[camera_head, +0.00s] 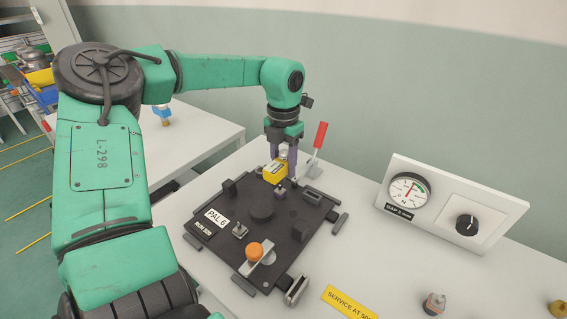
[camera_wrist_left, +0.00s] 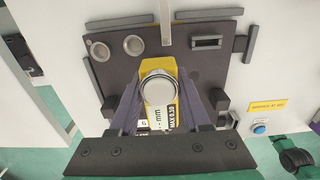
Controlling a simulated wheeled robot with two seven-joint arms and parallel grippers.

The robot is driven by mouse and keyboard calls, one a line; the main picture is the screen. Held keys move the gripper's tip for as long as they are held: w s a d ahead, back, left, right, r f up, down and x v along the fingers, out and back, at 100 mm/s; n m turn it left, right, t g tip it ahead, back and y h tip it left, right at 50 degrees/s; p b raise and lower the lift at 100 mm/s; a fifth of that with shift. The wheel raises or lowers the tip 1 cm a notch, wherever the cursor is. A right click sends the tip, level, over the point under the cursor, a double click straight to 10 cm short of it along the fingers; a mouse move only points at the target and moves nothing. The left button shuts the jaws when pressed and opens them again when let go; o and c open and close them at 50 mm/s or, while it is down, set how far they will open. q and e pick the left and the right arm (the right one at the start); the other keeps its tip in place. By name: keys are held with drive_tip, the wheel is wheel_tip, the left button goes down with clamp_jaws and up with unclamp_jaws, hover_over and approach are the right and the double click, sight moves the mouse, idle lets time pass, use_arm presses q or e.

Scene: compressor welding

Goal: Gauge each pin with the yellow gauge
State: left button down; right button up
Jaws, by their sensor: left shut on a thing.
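My left gripper (camera_head: 282,160) is shut on the yellow gauge (camera_head: 273,172), holding it over the back of the dark plate marked PAL 6 (camera_head: 207,233). In the left wrist view, the gauge (camera_wrist_left: 171,117) sits between the purple fingers, with a round silver knob (camera_wrist_left: 159,89) on top and printed text. A small metal pin-like part (camera_head: 280,192) stands just in front of the gauge; I cannot tell whether they touch. Another small metal part (camera_head: 240,230) stands near the plate's left front. My right gripper is out of view.
The plate carries an orange knob (camera_head: 255,250), a dark round boss (camera_head: 262,214) and dark blocks. A red-handled lever (camera_head: 319,136) rises behind it. A dial gauge panel (camera_head: 409,192) stands on the right. The table between panel and plate is mostly clear.

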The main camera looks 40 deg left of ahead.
sight(284, 173)
use_arm(q)
drive_tip(key=shift+f+b, duration=1.2)
drive_tip(key=shift+f, duration=0.4)
drive_tip(key=shift+c, duration=1.4)
unclamp_jaws()
drive_tip(key=shift+r, duration=0.1)
wheel_tip(284, 173, up, 15)
drive_tip(key=shift+f+p, duration=0.2)
drive_tip(key=shift+p, duration=0.4)
